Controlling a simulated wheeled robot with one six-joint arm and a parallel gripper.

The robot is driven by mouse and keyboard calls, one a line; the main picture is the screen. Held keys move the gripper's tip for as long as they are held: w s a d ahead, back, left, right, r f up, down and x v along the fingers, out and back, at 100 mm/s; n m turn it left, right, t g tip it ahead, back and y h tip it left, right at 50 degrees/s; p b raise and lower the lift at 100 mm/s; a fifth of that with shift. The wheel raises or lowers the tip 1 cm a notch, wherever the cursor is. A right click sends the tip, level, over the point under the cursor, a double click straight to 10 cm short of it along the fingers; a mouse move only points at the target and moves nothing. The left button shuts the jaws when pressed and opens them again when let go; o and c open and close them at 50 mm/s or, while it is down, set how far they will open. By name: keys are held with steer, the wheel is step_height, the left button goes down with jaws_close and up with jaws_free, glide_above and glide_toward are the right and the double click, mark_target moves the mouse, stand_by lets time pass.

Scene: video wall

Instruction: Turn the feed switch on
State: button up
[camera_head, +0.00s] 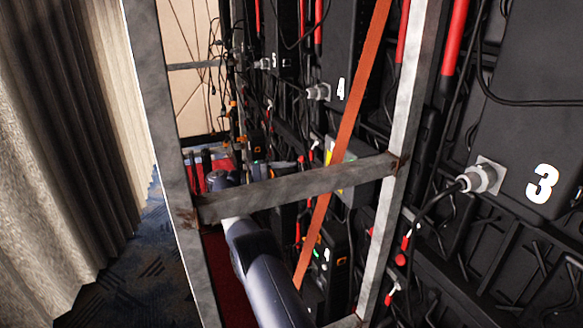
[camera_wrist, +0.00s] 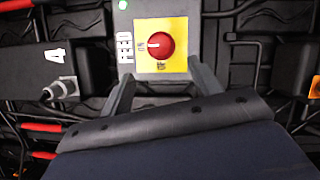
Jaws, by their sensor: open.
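The feed switch (camera_wrist: 160,46) is a round red knob on a yellow plate (camera_wrist: 178,64), set in a grey box marked FEED. A pale mark on the knob lies on its left side; small labels at its left and below are too blurred to read. A green light (camera_wrist: 123,4) glows at the box's top left. My gripper (camera_wrist: 161,72) is open and empty in the wrist view, its fingers apart below the knob and near the plate's lower edge. No contact with the knob shows. In the head view, the yellow plate (camera_head: 329,152) is partly hidden behind an orange strap, and my gripper cannot be made out.
A metal frame with a crossbar (camera_head: 300,188) and a pale upright (camera_head: 398,130) stands in front. The orange strap (camera_head: 350,110) runs diagonally. Black panels, one numbered 3 (camera_head: 541,184), with cables and plugs, line the right. A curtain (camera_head: 70,130) hangs at left.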

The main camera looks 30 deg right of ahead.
steer(key=shift+a+p, duration=0.25)
steer(key=shift+p, duration=0.35)
steer(key=shift+d+f+b, duration=0.2)
steer(key=shift+b, duration=0.6)
steer(key=b+x, duration=0.6)
steer(key=b, duration=0.3)
steer(key=shift+r, duration=0.3)
steer(key=shift+d, duration=0.15)
steer(key=p+v, duration=0.6)
steer(key=p, duration=0.5)
steer(key=shift+a+r, duration=0.15)
steer(key=shift+a, duration=0.15)
